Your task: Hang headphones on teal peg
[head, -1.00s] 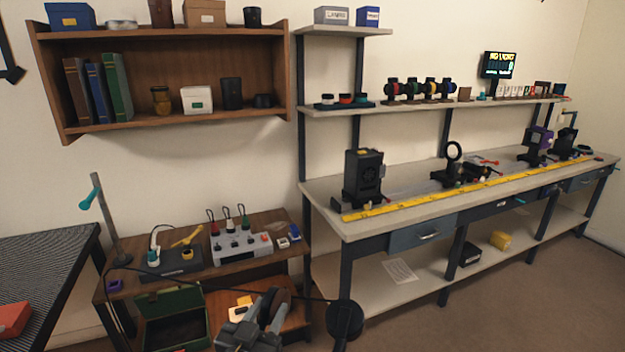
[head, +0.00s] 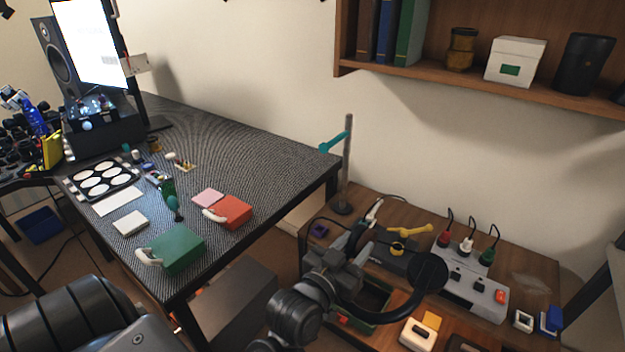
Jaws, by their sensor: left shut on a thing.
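The teal peg (head: 335,141) sticks out to the left near the top of a grey upright post (head: 347,165). The post's round base stands at the back left of the low wooden table. My left gripper (head: 345,248) is in front of and below the peg, over the table's left part. It is shut on the black headphones (head: 428,272). One round ear cup and a curved band show to the gripper's right; the other cup is hard to make out against my dark gripper. The headphones are apart from the peg. My right gripper is out of view.
The wooden table (head: 540,275) holds a grey switch box (head: 460,285), a yellow tool (head: 403,231) and an open green box (head: 375,300). The dark patterned desk (head: 250,160) with green and red boxes lies left. A shelf (head: 480,85) hangs above right.

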